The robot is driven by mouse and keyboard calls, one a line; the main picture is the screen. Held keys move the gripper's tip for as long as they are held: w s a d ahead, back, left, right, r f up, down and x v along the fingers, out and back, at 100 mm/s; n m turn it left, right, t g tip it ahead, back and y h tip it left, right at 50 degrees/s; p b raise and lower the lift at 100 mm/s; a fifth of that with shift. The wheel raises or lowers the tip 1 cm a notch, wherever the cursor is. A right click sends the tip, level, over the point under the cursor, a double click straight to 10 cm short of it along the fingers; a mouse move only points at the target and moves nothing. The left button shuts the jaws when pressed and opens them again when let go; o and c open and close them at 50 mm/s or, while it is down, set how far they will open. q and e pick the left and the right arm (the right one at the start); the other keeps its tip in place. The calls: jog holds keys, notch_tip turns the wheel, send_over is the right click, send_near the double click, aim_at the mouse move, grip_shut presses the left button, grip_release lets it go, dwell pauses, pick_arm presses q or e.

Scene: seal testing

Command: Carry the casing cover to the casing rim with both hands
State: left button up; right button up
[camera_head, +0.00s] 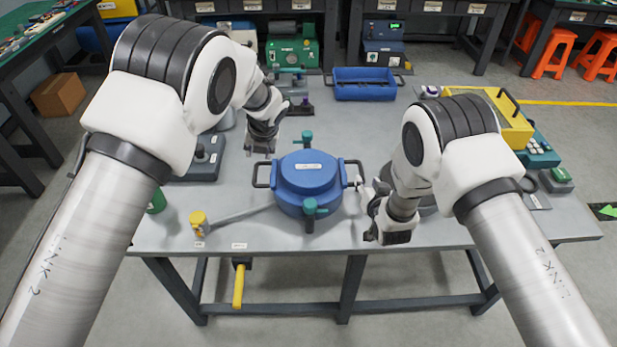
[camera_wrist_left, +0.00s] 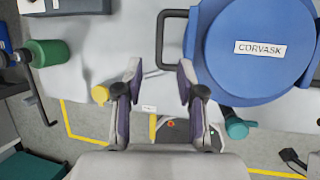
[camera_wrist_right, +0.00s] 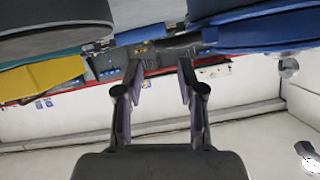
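The blue round casing cover (camera_head: 309,170), labelled CORVASK in the left wrist view (camera_wrist_left: 232,75), appears seated on the blue casing (camera_head: 290,207) at the table's middle. Black loop handles show at its left (camera_head: 262,174) and right. Teal clamps stand at the back (camera_head: 307,138) and front (camera_head: 309,212). My left gripper (camera_head: 262,147) is open and empty, above and left of the cover; its fingers (camera_wrist_left: 159,75) show apart, near the left handle (camera_wrist_left: 172,38). My right gripper (camera_head: 374,202) is low, just right of the casing; its fingers (camera_wrist_right: 159,70) are open and empty.
A yellow-headed tool (camera_head: 198,220) with a grey bar lies left of the casing. A blue bin (camera_head: 365,84) stands at the back, and a yellow tray (camera_head: 500,122) at the right. A dark grey device (camera_head: 204,158) stands at the left.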

pick_arm(q)
jog(key=o, duration=1.2)
pick_arm(e)
jog(key=v, duration=0.5)
jog(key=shift+s, duration=0.2)
jog(key=shift+r, duration=0.1)
pick_arm(q)
jog(key=shift+p+v, duration=4.55)
jog(key=shift+p, duration=1)
pick_arm(e)
notch_tip(320, 180, up, 11)
pick_arm(q)
jog(key=shift+s, duration=0.1)
jog(key=shift+r+p, duration=1.5)
jog(key=shift+r, duration=0.9)
pick_arm(e)
jog(key=shift+r, duration=1.5)
